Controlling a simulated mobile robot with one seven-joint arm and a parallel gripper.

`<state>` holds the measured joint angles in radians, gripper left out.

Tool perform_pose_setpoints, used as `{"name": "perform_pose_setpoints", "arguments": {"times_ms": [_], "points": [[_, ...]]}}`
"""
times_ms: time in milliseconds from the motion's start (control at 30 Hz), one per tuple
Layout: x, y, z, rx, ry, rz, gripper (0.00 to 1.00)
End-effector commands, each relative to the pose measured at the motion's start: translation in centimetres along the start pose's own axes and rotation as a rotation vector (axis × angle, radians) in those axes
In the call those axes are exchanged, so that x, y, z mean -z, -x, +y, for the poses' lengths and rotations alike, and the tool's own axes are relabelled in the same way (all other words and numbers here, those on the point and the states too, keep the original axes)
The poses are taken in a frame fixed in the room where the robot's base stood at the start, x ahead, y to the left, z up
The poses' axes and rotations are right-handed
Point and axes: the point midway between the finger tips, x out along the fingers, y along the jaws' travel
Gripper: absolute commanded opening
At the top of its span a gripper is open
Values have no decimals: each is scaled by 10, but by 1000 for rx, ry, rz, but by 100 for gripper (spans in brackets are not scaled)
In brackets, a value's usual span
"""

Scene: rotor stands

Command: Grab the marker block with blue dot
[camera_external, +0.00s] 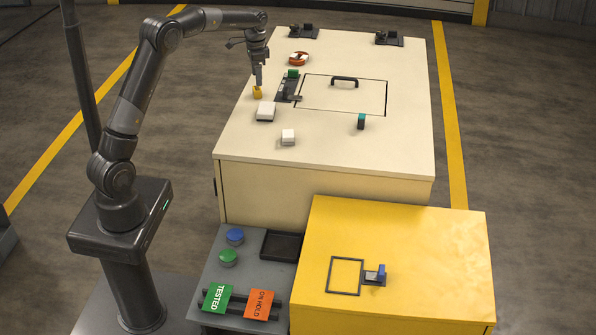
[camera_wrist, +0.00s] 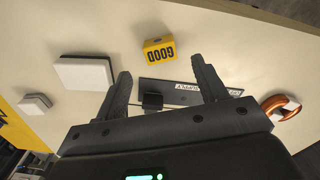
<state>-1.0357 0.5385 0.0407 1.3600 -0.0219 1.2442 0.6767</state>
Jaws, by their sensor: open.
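A small yellow block (camera_external: 257,92) stands on the cream table top. In the wrist view the yellow block (camera_wrist: 160,50) shows the word GOOD and a small dark spot whose colour I cannot tell. My gripper (camera_external: 258,82) points down just above this block. In the wrist view my gripper (camera_wrist: 162,72) is open and empty, with the yellow block beyond and between its fingertips. I see no clear blue dot on any block. A small block with blue on it (camera_external: 381,272) stands on the yellow cabinet.
White blocks (camera_external: 266,111) (camera_external: 288,137) lie nearby. A dark holder (camera_external: 288,86) with a green-topped part is right of my gripper. An orange ring (camera_external: 299,58) lies behind. A hatch with handle (camera_external: 344,80) and a teal-topped block (camera_external: 361,121) are farther right.

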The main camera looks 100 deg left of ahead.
Motion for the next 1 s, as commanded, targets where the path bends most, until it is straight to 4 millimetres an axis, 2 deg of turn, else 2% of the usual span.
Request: {"name": "perform_pose_setpoints", "arguments": {"times_ms": [167,433,567,767,1000], "points": [[-1,-13,0,0,1,0,65],[-2,-52,-1,-2,0,-2,65],[-1,-59,-1,0,0,1,65],[-1,-59,-1,0,0,1,65],[-1,-59,-1,0,0,1,46]]}}
